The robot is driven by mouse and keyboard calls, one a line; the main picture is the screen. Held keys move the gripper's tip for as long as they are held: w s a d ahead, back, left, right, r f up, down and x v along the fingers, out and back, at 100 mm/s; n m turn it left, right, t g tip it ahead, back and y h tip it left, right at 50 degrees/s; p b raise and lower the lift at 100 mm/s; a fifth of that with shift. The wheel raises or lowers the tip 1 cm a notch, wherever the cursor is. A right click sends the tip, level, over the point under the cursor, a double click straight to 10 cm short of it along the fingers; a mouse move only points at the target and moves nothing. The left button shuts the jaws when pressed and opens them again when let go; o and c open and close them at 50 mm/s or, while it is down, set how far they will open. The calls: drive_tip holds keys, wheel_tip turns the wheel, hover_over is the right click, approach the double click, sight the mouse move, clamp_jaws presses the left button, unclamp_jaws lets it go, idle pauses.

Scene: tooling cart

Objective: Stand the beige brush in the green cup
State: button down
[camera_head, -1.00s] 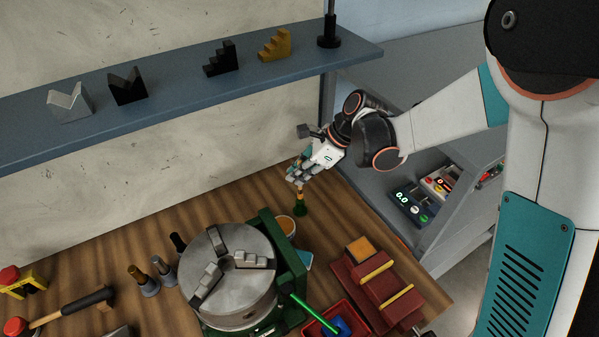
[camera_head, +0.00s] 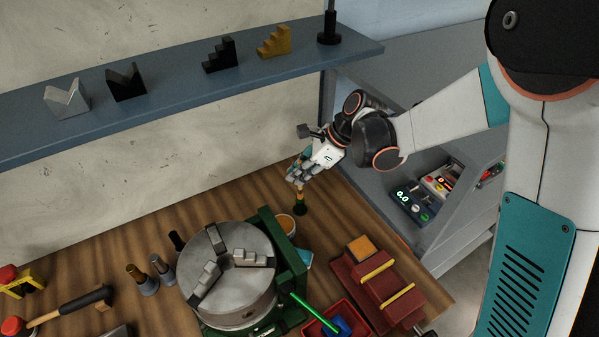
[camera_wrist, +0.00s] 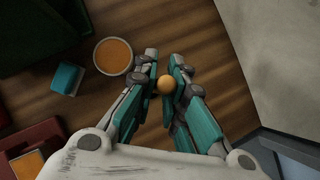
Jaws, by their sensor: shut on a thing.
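My gripper (camera_head: 297,181) points down over the back right of the wooden bench. It is shut on the beige brush, whose round tan handle end (camera_wrist: 167,84) shows between the two fingers in the wrist view. In the head view a short tan length of the brush (camera_head: 300,195) shows below the fingertips, upright. I cannot tell whether this is the brush's lower end or the green cup. In the wrist view the fingers and handle hide what is below.
A round container with orange inside (camera_head: 286,224) stands close in front of my gripper. Left and in front is a large chuck (camera_head: 228,312) on a green mount. A red vise (camera_head: 378,290) stands front right. The shelf (camera_head: 180,97) runs above and behind.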

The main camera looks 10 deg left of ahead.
sight(300, 188)
drive_tip(key=shift+f+b, duration=2.25)
drive_tip(key=shift+f, duration=0.35)
idle(2.1)
drive_tip(key=c, duration=1.6)
unclamp_jaws()
drive_tip(key=shift+o, duration=0.7)
drive_tip(key=shift+o, duration=1.4)
drive_tip(key=shift+r, duration=0.15)
drive_tip(key=shift+r+p, duration=1.8)
drive_tip(key=shift+r, duration=1.1)
